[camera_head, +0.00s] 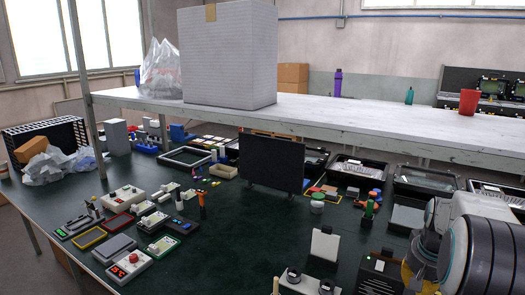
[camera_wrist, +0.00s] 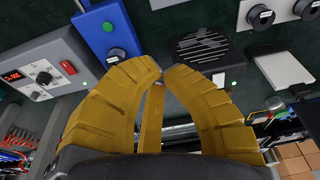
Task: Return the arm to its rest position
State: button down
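The rest of the gripper is hidden there by the arm or the frame edge. In the wrist view the fingers are in front of a black slotted box (camera_wrist: 203,48) and a blue box (camera_wrist: 108,35); I cannot tell the distance.
A dark green workbench (camera_head: 235,260) carries many devices, with a white shelf (camera_head: 330,118) above it. A black monitor-like panel (camera_head: 271,163) stands mid-bench. Near my arm are a white upright plate (camera_head: 324,245) and a black slotted box (camera_head: 378,275). Bench space left of them is clear.

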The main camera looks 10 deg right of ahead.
jog(key=s+a+f+n+g+y, duration=0.15)
jog(key=s+a+f, duration=0.25)
jog(key=s+a, duration=0.65)
jog(key=s+a+r+n+t, duration=0.1)
jog(key=s+a+r+n, duration=0.2)
jog(key=a, duration=0.5)
jog(key=s+a+r+n+t, duration=0.2)
jog(key=s+a+r+n, duration=0.1)
jog(key=a, duration=0.5)
jog(key=shift+s+r, duration=0.3)
jog(key=shift+r, duration=0.25)
